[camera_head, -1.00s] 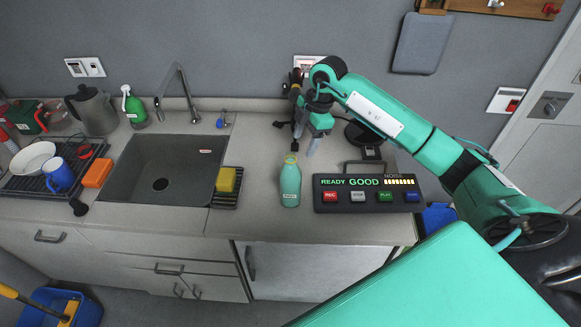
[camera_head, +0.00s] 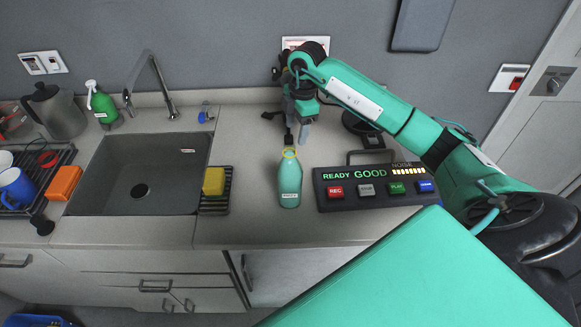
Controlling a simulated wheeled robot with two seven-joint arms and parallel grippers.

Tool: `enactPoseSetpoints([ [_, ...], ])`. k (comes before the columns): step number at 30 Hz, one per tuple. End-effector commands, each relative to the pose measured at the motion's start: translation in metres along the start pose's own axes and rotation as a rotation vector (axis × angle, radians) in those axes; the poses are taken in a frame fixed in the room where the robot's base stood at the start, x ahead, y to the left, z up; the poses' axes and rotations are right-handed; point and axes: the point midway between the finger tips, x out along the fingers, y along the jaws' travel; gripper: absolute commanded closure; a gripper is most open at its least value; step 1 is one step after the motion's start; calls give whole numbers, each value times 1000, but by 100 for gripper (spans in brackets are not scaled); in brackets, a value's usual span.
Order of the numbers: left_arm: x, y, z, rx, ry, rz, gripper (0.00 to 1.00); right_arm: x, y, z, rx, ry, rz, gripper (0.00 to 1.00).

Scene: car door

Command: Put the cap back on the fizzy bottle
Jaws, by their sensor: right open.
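The green bottle (camera_head: 290,184) stands upright on the counter, right of the sink. No separate cap can be made out. My left gripper is not in view.
A recorder panel (camera_head: 375,187) with coloured buttons stands right of the bottle. A yellow sponge (camera_head: 214,181) sits on a dark rack to the left, beside the sink (camera_head: 140,178). The counter in front of the bottle is clear.

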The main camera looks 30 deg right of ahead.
Motion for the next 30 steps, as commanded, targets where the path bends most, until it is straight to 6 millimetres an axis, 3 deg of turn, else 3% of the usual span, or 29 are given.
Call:
enactPoseSetpoints([
  [5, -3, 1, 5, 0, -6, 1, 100, 5, 0, 0, 0, 0, -2, 40],
  [18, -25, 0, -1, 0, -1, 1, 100, 78, 0, 0, 0, 0, -3, 40],
  [30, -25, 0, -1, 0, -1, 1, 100, 86, 0, 0, -1, 1, 0, 40],
])
